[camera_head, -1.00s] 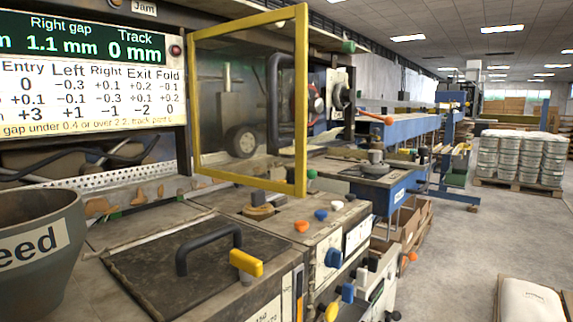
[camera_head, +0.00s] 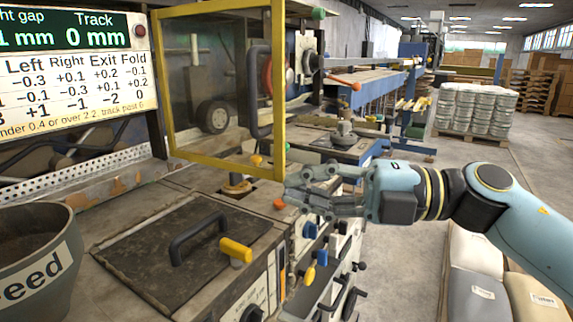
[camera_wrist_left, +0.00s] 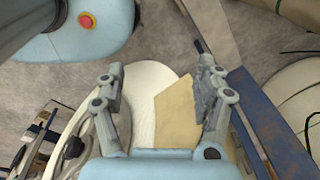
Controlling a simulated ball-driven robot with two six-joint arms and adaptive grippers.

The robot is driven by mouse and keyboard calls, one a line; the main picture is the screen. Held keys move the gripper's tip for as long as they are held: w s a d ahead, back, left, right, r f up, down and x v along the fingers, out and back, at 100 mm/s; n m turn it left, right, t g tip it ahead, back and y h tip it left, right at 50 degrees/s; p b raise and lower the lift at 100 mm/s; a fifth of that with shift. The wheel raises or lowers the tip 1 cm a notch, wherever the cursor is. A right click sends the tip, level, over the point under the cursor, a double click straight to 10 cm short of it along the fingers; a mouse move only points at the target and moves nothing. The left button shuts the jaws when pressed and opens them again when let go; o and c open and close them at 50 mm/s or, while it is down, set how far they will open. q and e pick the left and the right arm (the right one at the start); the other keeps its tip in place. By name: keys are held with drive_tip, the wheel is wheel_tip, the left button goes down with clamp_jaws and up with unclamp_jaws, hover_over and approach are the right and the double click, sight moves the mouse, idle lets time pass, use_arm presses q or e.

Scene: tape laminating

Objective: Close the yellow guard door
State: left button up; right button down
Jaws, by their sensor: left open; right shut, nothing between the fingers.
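The yellow guard door (camera_head: 278,90) is a yellow frame with a clear pane. In the head view it stands swung out from the machine, its near vertical edge toward me. A dark vertical handle (camera_head: 252,92) shows at the door's right part. My right gripper (camera_head: 288,190) is shut and empty, just right of and slightly below the door's lower near corner; whether it touches the door I cannot tell. My left gripper (camera_wrist_left: 160,92) is open in the left wrist view, with a tan piece (camera_wrist_left: 174,112) and a pale rounded surface beyond its fingers. It is outside the head view.
A dark hatch with a black handle (camera_head: 198,235) and a yellow knob (camera_head: 236,250) lie on the machine top. A grey feed bucket (camera_head: 40,265) stands at left. Several coloured levers line the machine's front.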

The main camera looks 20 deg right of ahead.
use_arm(q)
drive_tip(key=shift+a+r+p, duration=0.25)
drive_tip(key=shift+r+p, duration=0.5)
drive_tip(key=shift+r, duration=0.15)
use_arm(e)
drive_tip(key=w, duration=0.4)
drive_tip(key=shift+w+a, duration=0.25)
drive_tip(key=shift+w, duration=0.05)
use_arm(q)
drive_tip(key=shift+d, duration=0.1)
